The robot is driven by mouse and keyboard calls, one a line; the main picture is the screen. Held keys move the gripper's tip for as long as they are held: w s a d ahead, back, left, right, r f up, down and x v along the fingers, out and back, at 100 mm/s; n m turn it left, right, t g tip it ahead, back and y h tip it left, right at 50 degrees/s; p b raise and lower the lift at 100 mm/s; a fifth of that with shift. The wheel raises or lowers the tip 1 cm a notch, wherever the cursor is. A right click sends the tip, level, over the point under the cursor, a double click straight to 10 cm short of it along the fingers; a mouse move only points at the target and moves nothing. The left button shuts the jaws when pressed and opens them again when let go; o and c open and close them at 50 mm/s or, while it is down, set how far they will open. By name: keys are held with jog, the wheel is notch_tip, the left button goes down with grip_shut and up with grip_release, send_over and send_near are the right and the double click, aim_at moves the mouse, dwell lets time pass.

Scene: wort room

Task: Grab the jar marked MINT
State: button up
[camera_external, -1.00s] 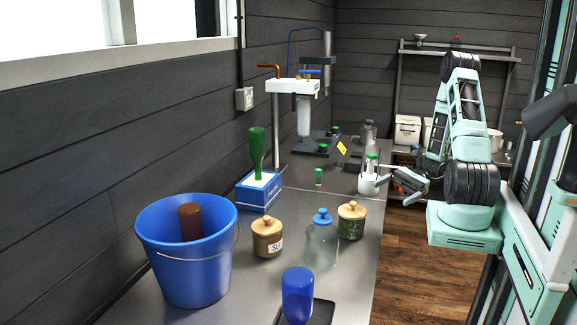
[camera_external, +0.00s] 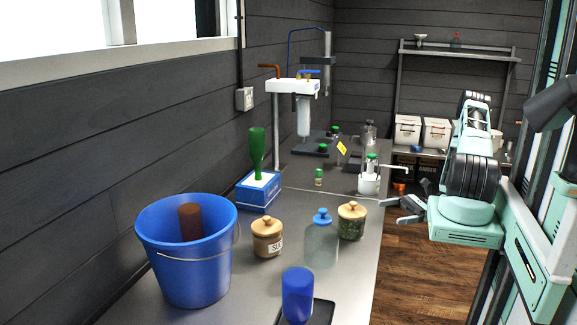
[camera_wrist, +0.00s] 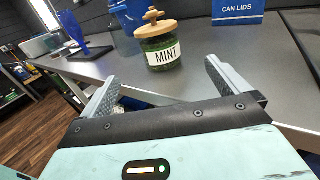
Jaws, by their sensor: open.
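The MINT jar (camera_wrist: 163,55) is a glass jar of green leaves with a round wooden lid and a white label, upright on the steel counter. In the external view the same jar (camera_external: 351,224) stands near the counter's right edge. My gripper (camera_external: 388,211) is at that edge, to the right of the jar and apart from it. In the wrist view my gripper (camera_wrist: 162,74) is open and empty, with the jar ahead, between the directions of its two fingers. The label faces the wrist camera.
A clear jar with a blue lid (camera_external: 321,240) stands close left of the mint jar, and a wooden-lidded jar marked SU (camera_external: 267,238) farther left. A blue bottle (camera_external: 297,295) stands in front. A blue CAN LIDS box (camera_wrist: 237,10) is behind to the right.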

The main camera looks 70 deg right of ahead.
jog(key=p, duration=0.3)
send_near(340, 221)
jog(key=p+x, duration=0.1)
jog(key=x, duration=0.1)
jog(key=p+x, duration=0.1)
jog(key=x, duration=0.1)
jog(key=shift+w+f, duration=0.1)
jog(key=shift+w, duration=0.4)
jog(key=shift+w+a+f, duration=0.15)
jog(key=shift+w+a, duration=0.1)
jog(key=shift+w, duration=0.15)
jog(key=c, duration=1.2)
